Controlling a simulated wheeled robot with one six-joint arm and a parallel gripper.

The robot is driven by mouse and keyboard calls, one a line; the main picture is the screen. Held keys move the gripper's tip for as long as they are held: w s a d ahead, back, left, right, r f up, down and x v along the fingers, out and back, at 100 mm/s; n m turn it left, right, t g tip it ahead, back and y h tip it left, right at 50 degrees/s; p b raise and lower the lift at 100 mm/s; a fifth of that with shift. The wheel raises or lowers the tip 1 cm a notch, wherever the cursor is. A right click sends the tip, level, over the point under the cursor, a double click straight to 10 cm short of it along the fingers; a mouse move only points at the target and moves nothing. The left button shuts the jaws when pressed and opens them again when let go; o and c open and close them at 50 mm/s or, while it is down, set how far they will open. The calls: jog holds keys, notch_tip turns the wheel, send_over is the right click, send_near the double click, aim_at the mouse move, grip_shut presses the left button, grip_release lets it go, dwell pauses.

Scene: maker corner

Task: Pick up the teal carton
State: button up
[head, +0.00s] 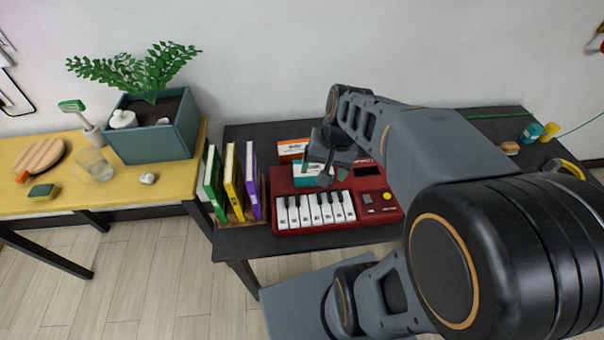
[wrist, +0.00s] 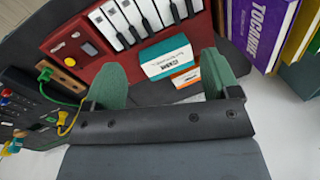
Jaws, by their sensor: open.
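The teal carton (head: 309,174) has a white band with lettering. In the head view it shows at the upper edge of the red keyboard, partly covered by my gripper. In the wrist view the teal carton (wrist: 166,58) lies between my two green fingertips, with a gap at each side. My gripper (head: 334,176) is open and empty above the keyboard; its fingers also show in the wrist view (wrist: 160,62). I cannot tell whether the carton rests on the keyboard or just behind it.
An orange-and-white carton (head: 291,150) stands close behind the teal one. The red keyboard (head: 378,186) is in front. Upright books (head: 232,185) stand on the left of the dark table. A yellow table (head: 178,180) holds a planter (head: 172,138), a glass and a sponge.

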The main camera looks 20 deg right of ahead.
jog(key=o, duration=0.3)
jog(key=w+d+f+m+g+y+p, duration=0.1)
jog(key=w+d+f+m+y, duration=0.2)
jog(key=w+d+m+y, duration=0.2)
jog(key=shift+w+d+f+m+g, duration=0.2)
jog(key=shift+w+d+m+g, duration=0.1)
jog(key=shift+w+d+m, duration=0.65)
jog(key=m+t+y+p, duration=0.2)
jog(key=m+t+y, duration=0.3)
jog(key=m, duration=0.4)
send_near(322, 166)
jog(key=shift+g+y, duration=0.5)
jog(key=p+x, duration=0.1)
jog(key=x, duration=0.5)
jog(key=p+x, duration=0.1)
jog(key=x, duration=0.3)
jog(key=shift+w+d+f+p, duration=0.25)
jog(key=shift+w+p, duration=0.1)
jog(key=shift+w, duration=0.05)
